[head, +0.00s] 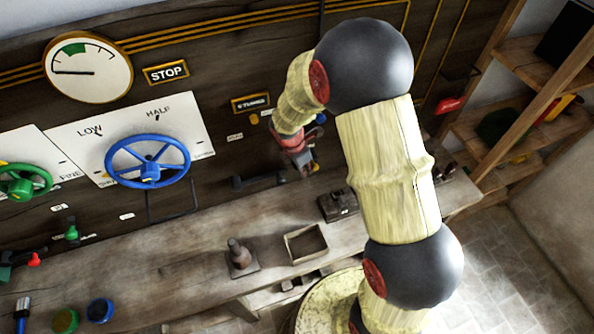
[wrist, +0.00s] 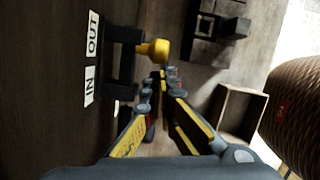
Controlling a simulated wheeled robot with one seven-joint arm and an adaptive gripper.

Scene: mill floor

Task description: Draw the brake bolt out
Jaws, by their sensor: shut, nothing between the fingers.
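In the wrist view, a yellow knob (wrist: 155,49) sticks out from dark bolt fittings (wrist: 122,72) on the wooden wall panel. It lies level with the OUT label (wrist: 93,34); the IN label (wrist: 90,86) is further down the picture. My gripper (wrist: 160,88) is shut and empty, its fingertips just short of the knob and apart from it as far as I can see. In the head view, my gripper (head: 306,170) hangs by the panel, right of a dark bar (head: 258,181). The knob cannot be made out there.
A wooden bench runs below the panel. On it are a black block (head: 338,206), an open wooden tray (head: 305,243) and a dark peg on a plate (head: 240,257). A blue handwheel (head: 150,174) is on the panel to the left. Shelves (head: 510,115) stand at the right.

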